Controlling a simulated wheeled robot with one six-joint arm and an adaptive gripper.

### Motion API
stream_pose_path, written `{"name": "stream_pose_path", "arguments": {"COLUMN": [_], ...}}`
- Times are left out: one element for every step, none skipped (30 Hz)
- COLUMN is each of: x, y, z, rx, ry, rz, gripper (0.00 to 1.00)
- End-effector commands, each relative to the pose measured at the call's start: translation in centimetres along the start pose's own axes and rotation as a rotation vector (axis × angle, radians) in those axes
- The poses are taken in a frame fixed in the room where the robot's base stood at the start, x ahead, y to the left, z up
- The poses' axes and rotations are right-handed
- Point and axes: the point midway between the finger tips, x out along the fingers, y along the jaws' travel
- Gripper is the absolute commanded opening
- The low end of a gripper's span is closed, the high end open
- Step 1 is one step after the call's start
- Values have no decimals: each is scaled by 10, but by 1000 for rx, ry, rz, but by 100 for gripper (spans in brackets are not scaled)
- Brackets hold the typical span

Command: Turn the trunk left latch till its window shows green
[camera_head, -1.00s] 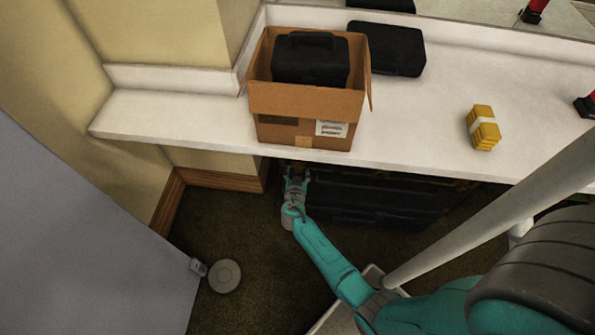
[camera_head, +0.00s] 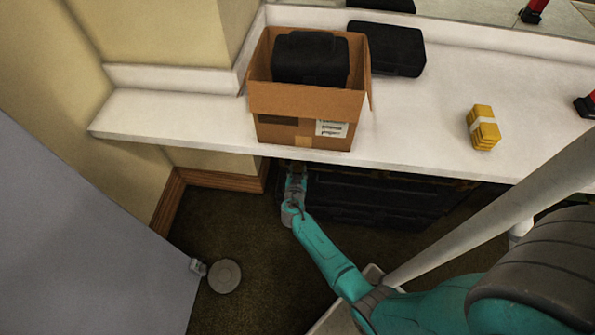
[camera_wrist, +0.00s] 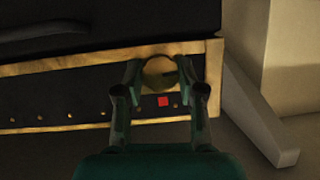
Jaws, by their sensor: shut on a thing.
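The black trunk (camera_head: 375,200) stands on the floor under the white counter. In the wrist view its front (camera_wrist: 60,95) shows with brass edging and a row of brass studs. A round brass latch (camera_wrist: 158,72) sits near the trunk's upper corner, at the right in the wrist view. My gripper (camera_wrist: 160,75) is shut on this latch, with one finger on each side of it. A small window (camera_wrist: 163,101) just below the latch shows red. In the head view my gripper (camera_head: 297,170) is at the trunk's left end, partly under the counter edge, and the latch is hidden.
The counter (camera_head: 190,115) overhangs the trunk. On it are an open cardboard box (camera_head: 300,104) holding a black case (camera_head: 310,58), another black case (camera_head: 395,50) and a yellow bundle (camera_head: 483,128). A grey panel (camera_head: 90,230) and a round grey disc (camera_head: 225,276) are at left.

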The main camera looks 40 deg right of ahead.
Motion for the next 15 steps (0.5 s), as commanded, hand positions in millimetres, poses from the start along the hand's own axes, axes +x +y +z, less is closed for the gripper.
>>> {"name": "stream_pose_path", "arguments": {"x": [0,0,0,0,0,0,0,0,0,0,0,0,0,0,0], "y": [-1,-1,-1,-2,-2,-2,-2,-2,-3,-3,-3,-3,-4,-4,-4], "z": [0,0,0,-1,-1,-1,-1,-1,-1,0,0,-1,-1,-1,-1], "rx": [-12,-23,-38,-53,-68,-91,-109,-131,-161,-184,-209,-243,-269,-294,-330], "ry": [0,0,-1,-1,-2,-3,-3,-4,-6,-7,-8,-9,-10,-11,-12], "rz": [5,9,15,21,28,37,45,55,66,76,86,101,111,123,136], "gripper": [4,4,4,4,4,4,4,4,4,4,4,4,4,4,4]}}
